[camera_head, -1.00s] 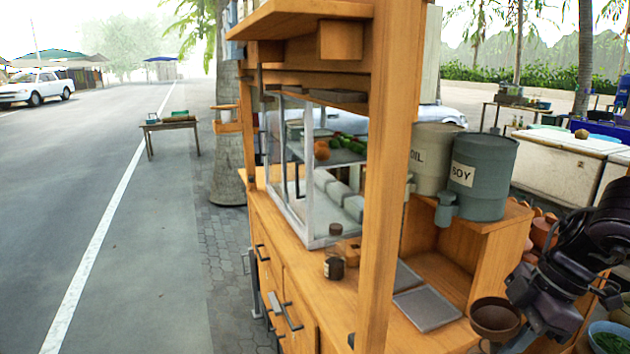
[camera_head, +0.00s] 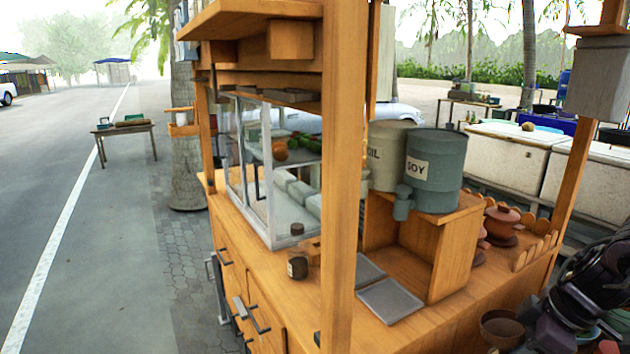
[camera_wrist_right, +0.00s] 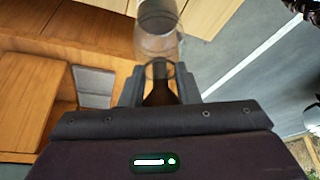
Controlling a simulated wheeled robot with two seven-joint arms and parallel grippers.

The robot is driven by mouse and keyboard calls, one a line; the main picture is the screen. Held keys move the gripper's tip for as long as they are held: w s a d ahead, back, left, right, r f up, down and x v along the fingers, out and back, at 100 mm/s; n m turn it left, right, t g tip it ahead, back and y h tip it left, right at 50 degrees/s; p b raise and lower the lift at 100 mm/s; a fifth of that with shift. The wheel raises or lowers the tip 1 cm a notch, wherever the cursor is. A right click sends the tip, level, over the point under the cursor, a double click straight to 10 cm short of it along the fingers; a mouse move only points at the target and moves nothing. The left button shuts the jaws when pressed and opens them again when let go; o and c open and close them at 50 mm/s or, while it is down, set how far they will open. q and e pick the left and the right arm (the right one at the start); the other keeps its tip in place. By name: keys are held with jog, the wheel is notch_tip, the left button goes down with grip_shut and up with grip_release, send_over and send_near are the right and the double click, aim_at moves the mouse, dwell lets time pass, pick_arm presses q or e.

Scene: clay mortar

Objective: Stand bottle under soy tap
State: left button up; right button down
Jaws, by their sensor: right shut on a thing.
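The soy drum (camera_head: 433,170) is a grey-green container labelled SOY on a raised wooden shelf at the right of the stall. Its grey tap (camera_head: 403,203) sticks out at the front left of its base. In the right wrist view, my right gripper (camera_wrist_right: 160,88) is shut on a clear, brown-tinted bottle (camera_wrist_right: 160,42), whose narrow end lies between the fingers. In the head view, my right arm (camera_head: 590,290) is at the lower right edge, well to the right of the tap. I cannot make out the bottle there. My left gripper is out of view.
An oil drum (camera_head: 388,152) stands beside the soy drum. Flat grey trays (camera_head: 390,300) lie on the counter below the tap. A wooden post (camera_head: 345,200) rises at the front. A small dark jar (camera_head: 297,265) and a brown bowl (camera_head: 500,328) stand on the counter.

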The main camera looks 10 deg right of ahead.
jog(key=shift+s+a+f, duration=0.1)
jog(key=shift+a+f, duration=0.4)
jog(key=shift+f, duration=0.1)
jog(key=shift+a+f+m, duration=0.35)
jog(key=shift+f+m, duration=0.05)
jog(key=shift+f, duration=0.05)
jog(key=shift+a, duration=0.1)
jog(key=shift+s+a+f, duration=0.1)
jog(key=shift+a+f, duration=0.05)
jog(key=shift+a, duration=0.05)
jog(key=w+a+f+m+h, duration=0.1)
jog(key=a+m, duration=0.3)
jog(key=a, duration=0.4)
jog(key=w+a+f+m+t+h, duration=0.1)
jog(key=w+a+f+m+h, duration=0.1)
jog(key=a, duration=0.6)
jog(key=shift+w+a+m+t, duration=0.3)
jog(key=shift+w+m, duration=0.35)
jog(key=shift+m, duration=0.75)
